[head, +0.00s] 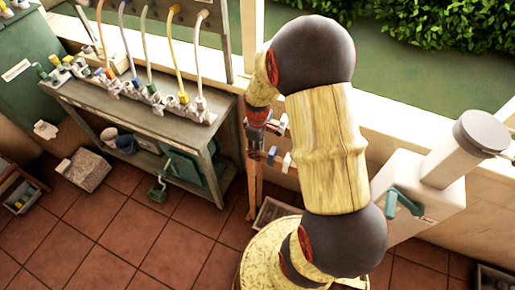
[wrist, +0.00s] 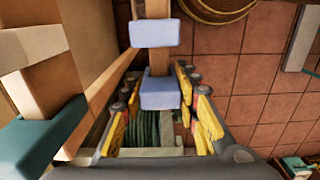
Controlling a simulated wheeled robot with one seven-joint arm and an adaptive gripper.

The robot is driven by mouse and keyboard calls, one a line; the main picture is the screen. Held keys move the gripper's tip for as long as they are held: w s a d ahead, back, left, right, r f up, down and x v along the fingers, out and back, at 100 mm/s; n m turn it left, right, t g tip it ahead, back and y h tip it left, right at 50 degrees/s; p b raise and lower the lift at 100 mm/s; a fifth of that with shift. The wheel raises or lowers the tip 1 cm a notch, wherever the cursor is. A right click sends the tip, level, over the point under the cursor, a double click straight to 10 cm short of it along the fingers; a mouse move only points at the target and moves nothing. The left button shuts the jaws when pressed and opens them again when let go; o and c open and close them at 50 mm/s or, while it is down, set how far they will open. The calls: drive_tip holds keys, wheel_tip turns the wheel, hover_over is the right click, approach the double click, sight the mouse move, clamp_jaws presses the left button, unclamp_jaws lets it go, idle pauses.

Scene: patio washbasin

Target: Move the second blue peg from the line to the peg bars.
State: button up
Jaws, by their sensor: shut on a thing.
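My gripper (wrist: 158,100) shows in the wrist view, with yellow-padded fingers on both sides of a pale blue peg (wrist: 160,94). It is shut on this peg, which lies against an upright wooden strip; whether the peg is fixed to it I cannot tell. A second pale blue peg (wrist: 155,33) sits further along the same strip, beyond the fingertips. In the head view my gripper (head: 254,156) points down beside the small blue peg (head: 270,156) and a white peg (head: 288,162) by the low wall. The contact itself is too small to tell there.
A teal block (wrist: 40,138) crosses a wooden bar at the left of the wrist view, close to my gripper. A grey bench (head: 150,112) with several taps and hoses stands at left in the head view. A pale box (head: 425,195) stands at right. Tiled floor (head: 95,235) is open in front.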

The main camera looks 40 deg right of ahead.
drive_tip(key=o, duration=0.9)
drive_tip(key=shift+o, duration=0.2)
drive_tip(key=shift+r, duration=0.1)
wheel_tip(320, 180, up, 8)
drive_tip(key=p, duration=0.6)
